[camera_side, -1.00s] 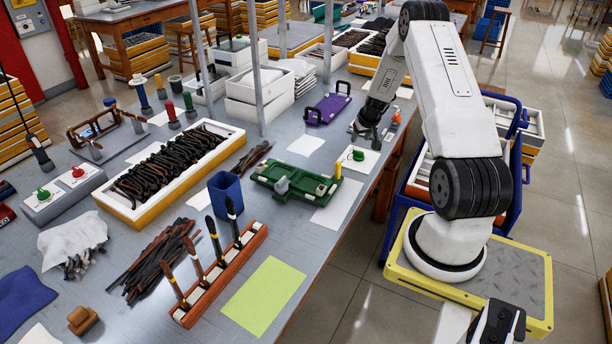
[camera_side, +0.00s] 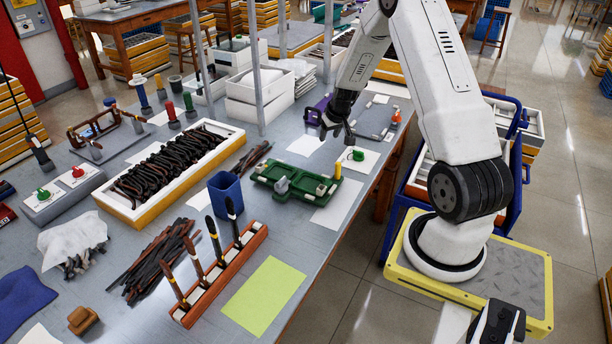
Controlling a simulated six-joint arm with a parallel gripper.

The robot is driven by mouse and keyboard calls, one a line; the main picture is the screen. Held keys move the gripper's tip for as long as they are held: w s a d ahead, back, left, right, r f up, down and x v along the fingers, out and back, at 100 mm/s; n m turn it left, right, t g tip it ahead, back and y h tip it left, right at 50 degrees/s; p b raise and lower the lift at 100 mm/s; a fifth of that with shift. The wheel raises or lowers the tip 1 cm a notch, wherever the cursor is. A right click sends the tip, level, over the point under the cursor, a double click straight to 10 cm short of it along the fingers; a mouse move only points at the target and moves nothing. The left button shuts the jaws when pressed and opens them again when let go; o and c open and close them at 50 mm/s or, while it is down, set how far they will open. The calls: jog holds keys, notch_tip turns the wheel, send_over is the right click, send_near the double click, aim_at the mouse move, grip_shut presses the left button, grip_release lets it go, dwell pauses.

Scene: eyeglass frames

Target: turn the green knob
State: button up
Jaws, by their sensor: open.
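A small green knob (camera_side: 358,154) stands on a white sheet or plate (camera_side: 369,163) near the table's right edge. Another green knob (camera_side: 43,194) sits beside a red knob (camera_side: 78,171) on a grey box (camera_side: 63,192) at the far left. My gripper (camera_side: 337,139) points down with its jaws apart and holds nothing that I can see. It appears above and a little to the left of the nearer green knob, and I see no contact. Its exact height above the table is hard to tell.
A green fixture (camera_side: 266,179) with a yellow post (camera_side: 338,169) lies in front of my gripper. A purple tray (camera_side: 313,116) is partly hidden behind it. A grey panel (camera_side: 377,118) and an orange-topped bottle (camera_side: 396,117) are to its right. A blue cup (camera_side: 225,190) stands further left.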

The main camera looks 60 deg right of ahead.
jog(key=w+a+r+n, duration=0.1)
jog(key=a+r, duration=0.3)
jog(key=a, duration=0.7)
jog(key=shift+w+a+n+y, duration=0.3)
jog(key=shift+w+n+y, duration=0.1)
jog(key=shift+n, duration=0.1)
jog(key=shift+r, duration=0.1)
jog(key=o, duration=0.6)
jog(key=shift+d, duration=0.1)
jog(key=m+g+h, duration=0.3)
jog(key=m+g, duration=0.1)
jog(key=m, duration=1.1)
send_near(358, 151)
jog(key=shift+s+f, duration=0.1)
jog(key=shift+f, duration=0.5)
jog(key=shift+f, duration=0.1)
jog(key=shift+x, duration=3.75)
jog(key=shift+d, duration=0.15)
